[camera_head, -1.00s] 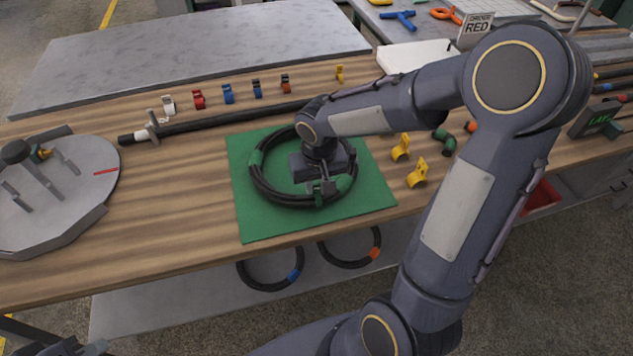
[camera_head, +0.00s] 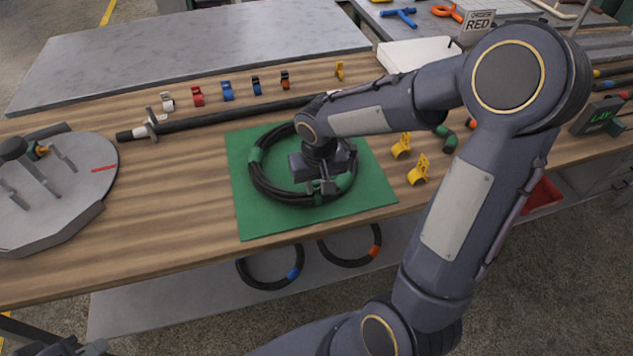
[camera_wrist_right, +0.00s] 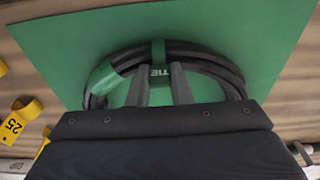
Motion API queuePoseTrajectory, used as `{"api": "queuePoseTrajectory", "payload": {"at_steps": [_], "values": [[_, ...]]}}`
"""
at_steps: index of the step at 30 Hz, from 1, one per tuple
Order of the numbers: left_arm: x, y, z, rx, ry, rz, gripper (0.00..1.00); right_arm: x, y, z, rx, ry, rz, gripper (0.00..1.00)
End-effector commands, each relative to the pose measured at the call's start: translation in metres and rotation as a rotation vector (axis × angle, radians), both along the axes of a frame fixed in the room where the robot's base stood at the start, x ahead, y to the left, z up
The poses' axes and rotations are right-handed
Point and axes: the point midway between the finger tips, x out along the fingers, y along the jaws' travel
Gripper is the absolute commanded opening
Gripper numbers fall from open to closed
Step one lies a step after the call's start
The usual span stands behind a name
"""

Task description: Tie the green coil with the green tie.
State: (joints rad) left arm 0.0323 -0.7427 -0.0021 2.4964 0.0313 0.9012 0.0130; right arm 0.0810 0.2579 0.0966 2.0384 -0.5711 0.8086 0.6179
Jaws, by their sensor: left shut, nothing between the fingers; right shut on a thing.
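The green coil (camera_head: 265,185) is a ring of black hose with green bands, lying on a green mat (camera_head: 262,226). It also shows in the wrist view (camera_wrist_right: 205,52), with a wide green band (camera_wrist_right: 104,78) at its left. The green tie (camera_wrist_right: 158,50) wraps over the coil's strands there, with a tag reading "TIE". My right gripper (camera_head: 322,188) points down at the coil's near side. In the wrist view its fingers (camera_wrist_right: 160,76) are shut on the tie's tag end. My left gripper (camera_head: 92,348) is shut and empty at the bottom left edge, partly out of frame.
A grey turntable fixture (camera_head: 60,215) stands at the left. A black bar (camera_head: 225,117) lies behind the mat, with several coloured clips behind it. Yellow clips (camera_head: 418,170) stand right of the mat. Two more coils (camera_head: 270,285) hang below the table's front edge.

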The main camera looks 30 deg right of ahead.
Motion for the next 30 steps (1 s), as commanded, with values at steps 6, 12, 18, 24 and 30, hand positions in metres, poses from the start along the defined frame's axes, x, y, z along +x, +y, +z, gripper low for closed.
{"api": "queuePoseTrajectory", "payload": {"at_steps": [6,12,18,24,30], "values": [[0.000,0.000,0.000,0.000,0.000,0.000,0.00,0.000,0.000,0.000,0.000,0.001,0.000,0.32],[0.000,0.000,0.000,0.000,0.000,0.000,0.00,0.000,0.000,0.000,0.000,0.001,0.000,0.44],[0.000,0.000,0.001,0.000,0.000,0.000,0.00,0.000,0.000,0.002,0.000,0.000,0.000,0.44],[0.000,0.000,0.004,0.000,0.000,0.000,0.00,-0.003,0.001,0.030,0.000,-0.006,-0.001,0.44],[0.000,0.000,0.006,0.000,0.000,0.000,0.00,-0.006,0.002,0.063,0.000,-0.004,-0.001,0.44]]}}
